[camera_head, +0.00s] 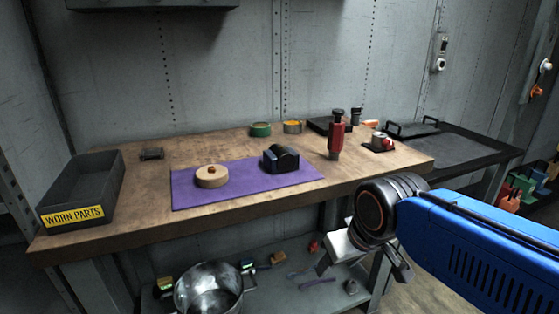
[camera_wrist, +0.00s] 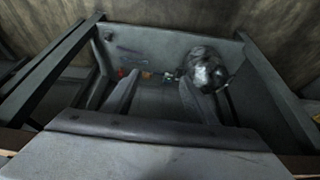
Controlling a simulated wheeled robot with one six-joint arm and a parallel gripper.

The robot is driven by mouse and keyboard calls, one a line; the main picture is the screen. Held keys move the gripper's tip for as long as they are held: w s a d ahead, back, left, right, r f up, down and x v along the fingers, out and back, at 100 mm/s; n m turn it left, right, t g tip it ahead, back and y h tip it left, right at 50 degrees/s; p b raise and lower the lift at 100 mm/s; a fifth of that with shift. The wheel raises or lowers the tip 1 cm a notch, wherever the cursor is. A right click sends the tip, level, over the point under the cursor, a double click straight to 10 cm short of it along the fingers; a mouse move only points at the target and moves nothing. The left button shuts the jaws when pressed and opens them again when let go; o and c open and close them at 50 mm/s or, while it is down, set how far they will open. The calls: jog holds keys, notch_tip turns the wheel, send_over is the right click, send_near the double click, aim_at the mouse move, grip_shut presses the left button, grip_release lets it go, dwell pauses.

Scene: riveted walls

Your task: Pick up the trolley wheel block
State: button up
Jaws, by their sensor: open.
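The trolley wheel block appears to be the dark blue block with a black wheel (camera_head: 281,158) on the purple mat (camera_head: 190,200), towards the mat's right side. It stands on the workbench, apart from the round wooden piece to its left. My gripper (camera_head: 364,266) is in front of the bench, below its top and to the right of the block. In the wrist view its two fingers (camera_wrist: 158,92) are spread with nothing between them. The block does not show in the wrist view.
A bin marked WORN PARTS (camera_head: 116,187) stands at the bench's left end. A wooden disc (camera_head: 211,180) shares the mat. A red bottle-like tool (camera_head: 336,138) stands right of it. A metal pot (camera_head: 208,288) sits on the lower shelf. The bench's front edge lies between my gripper and the block.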

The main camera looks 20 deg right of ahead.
jog(key=o, duration=0.7)
jog(key=shift+w+r, duration=0.15)
jog(key=shift+r, duration=0.05)
notch_tip(320, 180, up, 30)
jog(key=m+g, duration=0.5)
jog(key=m, duration=1.3)
send_over(281, 152)
jog(key=d, duration=0.1)
jog(key=f, duration=1.1)
jog(key=shift+w+f, duration=0.35)
jog(key=shift+f, duration=0.05)
jog(key=shift+a+f, duration=0.15)
jog(key=shift+f, duration=1.15)
jog(key=shift+a+f, duration=0.15)
jog(key=shift+f, duration=1.15)
